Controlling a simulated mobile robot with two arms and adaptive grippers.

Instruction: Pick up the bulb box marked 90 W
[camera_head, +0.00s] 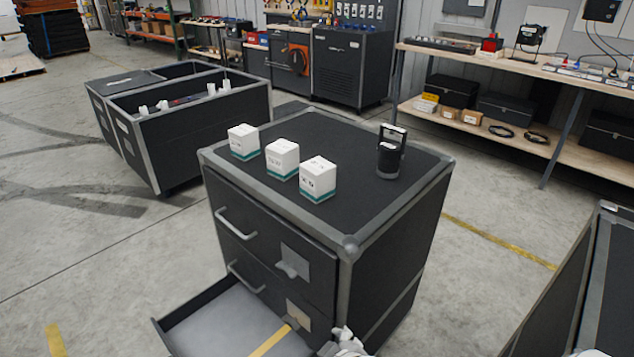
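Three small white boxes with teal bottom bands stand upright in a slanting row on top of a dark drawer cabinet (330,225): a left box (243,141), a middle box (282,158) and a right box (318,178). Each has dark print on its front face, too small to read surely, so I cannot tell which one is marked 90 W. The boxes are apart from each other.
A black lantern-like device (390,152) stands right of the boxes on the cabinet. The bottom drawer (225,322) is pulled out, with a yellow strip at its right. A dark tote (205,132) stands behind left. A workbench (540,72) is at the back right.

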